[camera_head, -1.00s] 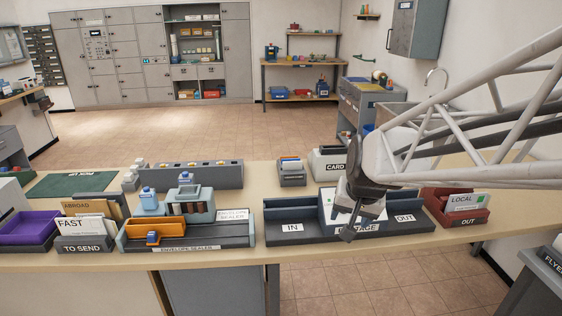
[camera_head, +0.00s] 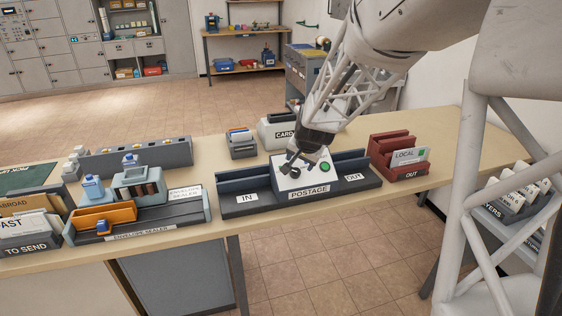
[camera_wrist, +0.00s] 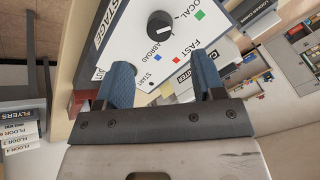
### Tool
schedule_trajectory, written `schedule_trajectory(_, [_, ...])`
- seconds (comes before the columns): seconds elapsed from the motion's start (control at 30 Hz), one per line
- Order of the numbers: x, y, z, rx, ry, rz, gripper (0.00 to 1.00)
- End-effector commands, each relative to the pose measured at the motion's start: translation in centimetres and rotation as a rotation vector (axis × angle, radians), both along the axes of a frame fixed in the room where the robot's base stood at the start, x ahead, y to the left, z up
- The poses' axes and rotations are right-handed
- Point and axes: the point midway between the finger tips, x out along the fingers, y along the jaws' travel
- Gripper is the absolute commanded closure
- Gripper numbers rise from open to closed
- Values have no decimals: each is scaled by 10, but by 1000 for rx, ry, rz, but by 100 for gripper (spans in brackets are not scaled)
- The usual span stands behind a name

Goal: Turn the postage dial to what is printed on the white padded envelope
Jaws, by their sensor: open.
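The postage machine (camera_head: 289,184) stands on the counter, with IN and OUT bays on either side. Its sloped white panel carries a round black dial (camera_wrist: 160,24) with a white pointer mark. LOCAL, FAST, ABROAD and START are printed around it, with small coloured squares. I cannot tell for sure which word the mark points to. My gripper (camera_head: 289,166) is open and empty over the panel. In the wrist view its two blue fingers (camera_wrist: 163,70) lie on the START side of the dial, apart from it. I cannot make out a white padded envelope with certainty.
The orange and grey envelope sealer (camera_head: 140,222) stands left of the machine. A red OUT rack (camera_head: 388,158) with a LOCAL card is at the right. A card box (camera_head: 276,133) stands behind. FAST and ABROAD mail sits in the TO SEND tray (camera_head: 28,247) at far left.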

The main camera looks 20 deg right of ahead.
Motion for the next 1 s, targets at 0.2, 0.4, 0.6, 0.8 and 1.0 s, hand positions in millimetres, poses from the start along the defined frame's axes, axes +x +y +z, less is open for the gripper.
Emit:
schedule_trajectory(0.2, [0, 0, 0, 0, 0, 0, 38])
schedule_trajectory(0.4, [1, 0, -1, 1, 1, 0, 38])
schedule_trajectory(0.6, [5, 0, -9, 1, 2, 0, 38])
schedule_trajectory(0.8, [12, 0, -23, 0, 2, 1, 38])
schedule_trajectory(1.0, [22, 0, -42, 1, 2, 0, 38])
